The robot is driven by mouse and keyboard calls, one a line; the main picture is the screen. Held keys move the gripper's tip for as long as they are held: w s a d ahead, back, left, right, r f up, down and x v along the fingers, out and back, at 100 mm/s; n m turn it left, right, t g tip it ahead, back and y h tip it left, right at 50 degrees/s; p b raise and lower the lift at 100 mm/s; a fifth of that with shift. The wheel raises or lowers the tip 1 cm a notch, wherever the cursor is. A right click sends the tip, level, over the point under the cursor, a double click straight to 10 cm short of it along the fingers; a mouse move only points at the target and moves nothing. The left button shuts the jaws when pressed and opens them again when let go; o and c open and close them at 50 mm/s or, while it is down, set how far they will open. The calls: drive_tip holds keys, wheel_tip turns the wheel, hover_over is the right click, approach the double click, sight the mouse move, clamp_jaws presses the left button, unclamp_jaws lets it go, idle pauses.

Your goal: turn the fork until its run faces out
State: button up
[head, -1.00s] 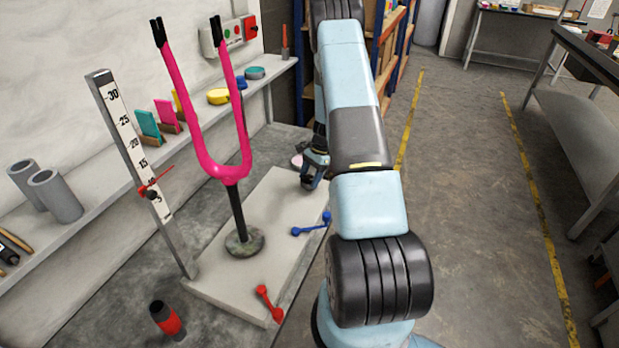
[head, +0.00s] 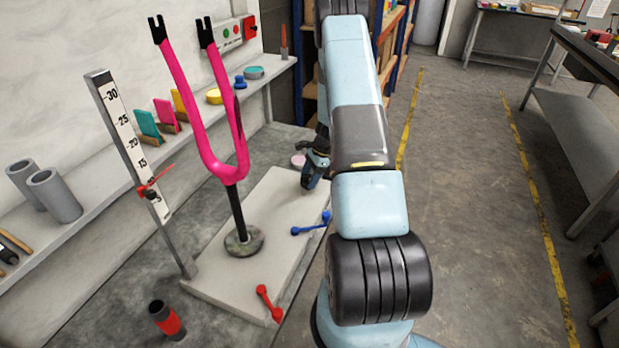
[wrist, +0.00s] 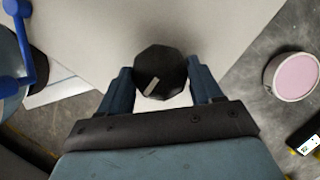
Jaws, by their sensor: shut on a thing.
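The pink fork (head: 207,150) stands upright, prongs up with black tips, on a dark post with a round foot (head: 243,241). Its two legs look close together, turned partly edge-on to the head view. A dark narrow mark shows along the right leg; I cannot tell whether it is the run. My gripper (head: 314,172) is low at the far right of the pale base slab (head: 215,285). In the wrist view my gripper (wrist: 160,76) is shut on a black faceted knob (wrist: 163,66) with a pale pointer line, one finger on each side.
A scale post (head: 130,150) with a red pointer stands left of the fork. Blue (head: 311,229) and red (head: 268,303) levers lie on the slab. A pink-topped round tin (wrist: 291,76) is right of my gripper. A wall shelf (head: 75,222) runs behind.

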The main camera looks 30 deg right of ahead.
drive_tip(key=o, duration=1)
drive_tip(key=shift+o, duration=0.2)
drive_tip(key=v, duration=1.3)
drive_tip(key=shift+d+r, duration=0.15)
drive_tip(key=shift+r, duration=0.15)
drive_tip(key=shift+w, duration=0.1)
drive_tip(key=s+a+r+n+h, duration=0.1)
drive_tip(key=s+a+r+n, duration=0.3)
drive_tip(key=r, duration=0.5)
drive_tip(key=s+a+r+n+t, duration=0.1)
drive_tip(key=s+a+r+n, duration=0.1)
drive_tip(key=a+r, duration=0.6)
drive_tip(key=s+a+r+n+h, duration=0.1)
drive_tip(key=s+a+r+n, duration=0.25)
drive_tip(key=r, duration=0.65)
drive_tip(key=s+a+r+n+t, duration=0.1)
drive_tip(key=s+a+r+n, duration=0.2)
drive_tip(key=s, duration=0.5)
drive_tip(key=s+a+r+n+t+h, duration=0.1)
drive_tip(key=s+a+r+n, duration=0.2)
drive_tip(key=s, duration=0.5)
drive_tip(key=s+a+r+n+t+h, duration=0.1)
drive_tip(key=s+a+r+n+t, duration=0.1)
drive_tip(key=s, duration=0.6)
drive_tip(key=a+r+n, duration=0.1)
drive_tip(key=a+n, duration=0.1)
drive_tip(key=a, duration=0.1)
drive_tip(key=shift+a+r, duration=0.25)
drive_tip(key=shift+r, duration=0.1)
